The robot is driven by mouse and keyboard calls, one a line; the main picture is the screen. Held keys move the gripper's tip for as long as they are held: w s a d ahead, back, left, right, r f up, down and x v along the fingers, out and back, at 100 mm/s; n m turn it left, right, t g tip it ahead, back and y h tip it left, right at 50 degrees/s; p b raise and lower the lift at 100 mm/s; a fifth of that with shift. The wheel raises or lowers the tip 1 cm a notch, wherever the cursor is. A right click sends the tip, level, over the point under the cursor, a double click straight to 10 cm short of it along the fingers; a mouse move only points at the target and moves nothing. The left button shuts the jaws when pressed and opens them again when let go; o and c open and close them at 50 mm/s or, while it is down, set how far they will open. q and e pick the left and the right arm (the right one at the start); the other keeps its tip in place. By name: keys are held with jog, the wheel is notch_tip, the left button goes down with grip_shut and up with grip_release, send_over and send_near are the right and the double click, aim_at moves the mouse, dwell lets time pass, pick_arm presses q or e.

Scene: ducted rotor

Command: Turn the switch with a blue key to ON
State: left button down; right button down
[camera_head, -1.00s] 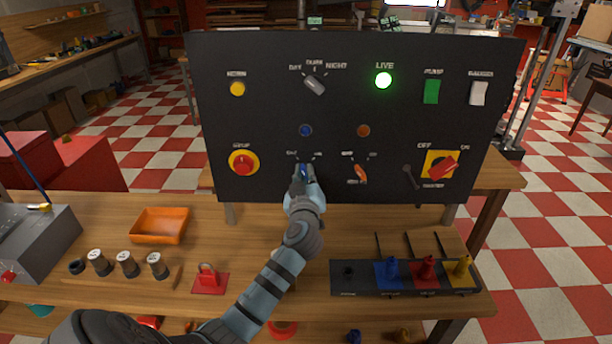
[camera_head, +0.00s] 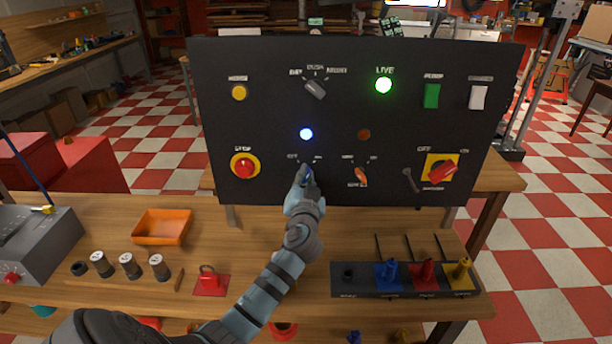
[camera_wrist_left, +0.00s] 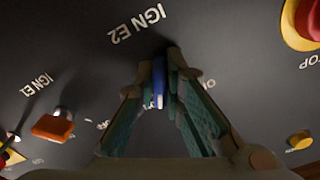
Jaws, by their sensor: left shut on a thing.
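The blue key (camera_wrist_left: 158,82) sits in its switch on the black panel (camera_head: 270,110), under the blue lamp (camera_head: 306,134), which is lit. My left gripper (camera_head: 304,178) is shut on the blue key, with a finger on each side of it in the left wrist view (camera_wrist_left: 163,75). In the head view the gripper mostly hides the key and part of its labels. An orange key (camera_head: 361,175) sits in the switch to the right, under a dark orange lamp (camera_head: 364,135). My right gripper is not in view.
A red stop button (camera_head: 244,168) is left of the gripper and a red rotary switch (camera_head: 442,171) far right. The bench holds an orange tray (camera_head: 162,226), a red padlock piece (camera_head: 211,283) and a rack (camera_head: 360,290) of coloured pieces.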

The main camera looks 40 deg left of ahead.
pick_arm(q)
jog(key=shift+m+p, duration=0.35)
jog(key=shift+m, duration=0.95)
jog(key=c, duration=1.7)
grip_release()
jog(key=v, duration=1.2)
jog(key=shift+d, duration=0.1)
